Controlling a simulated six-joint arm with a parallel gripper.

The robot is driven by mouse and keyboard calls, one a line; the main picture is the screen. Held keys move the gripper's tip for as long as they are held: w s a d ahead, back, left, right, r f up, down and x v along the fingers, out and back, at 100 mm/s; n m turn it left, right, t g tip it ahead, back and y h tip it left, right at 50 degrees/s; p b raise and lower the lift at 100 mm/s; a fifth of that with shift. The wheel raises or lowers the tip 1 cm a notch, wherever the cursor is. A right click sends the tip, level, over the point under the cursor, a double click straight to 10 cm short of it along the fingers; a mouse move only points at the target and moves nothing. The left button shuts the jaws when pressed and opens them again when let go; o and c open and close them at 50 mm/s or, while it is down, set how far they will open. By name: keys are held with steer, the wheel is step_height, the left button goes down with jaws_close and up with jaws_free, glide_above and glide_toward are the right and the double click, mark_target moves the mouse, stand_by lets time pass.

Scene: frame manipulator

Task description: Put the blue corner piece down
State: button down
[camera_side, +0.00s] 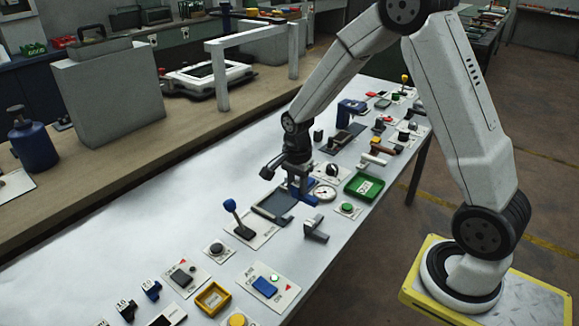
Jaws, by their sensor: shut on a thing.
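My gripper (299,182) points down over the middle of the white bench, in the side view. It is shut on the blue corner piece (303,196), a small dark blue part low between the fingers. The fingers partly hide the piece. A dark flat frame (274,204) lies on the bench just left of and below my gripper. The piece is close to the frame's right end. I cannot tell whether it touches the frame or the bench.
A round dial (325,193) and a green tray (364,186) are close on the right. A blue-knobbed lever (231,207) stands to the left. A grey block fixture (316,230) is in front. Several buttons and switches crowd the near end. The bench's left side is bare.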

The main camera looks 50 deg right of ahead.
steer(key=shift+w, duration=0.1)
steer(key=shift+w+d+f, duration=0.35)
steer(key=shift+w+f, duration=1.2)
steer(key=shift+w, duration=0.65)
steer(key=shift+w+d+f, duration=0.35)
steer(key=shift+w+f, duration=1.25)
steer(key=shift+w, duration=0.55)
steer(key=shift+w+d+f, duration=0.35)
steer(key=shift+w+f, duration=1.2)
steer(key=shift+w, duration=0.65)
steer(key=shift+w+f, duration=0.1)
steer(key=shift+w+f, duration=0.1)
steer(key=shift+f, duration=1.6)
steer(key=shift+f, duration=0.15)
steer(key=shift+c, duration=1.8)
jaws_free()
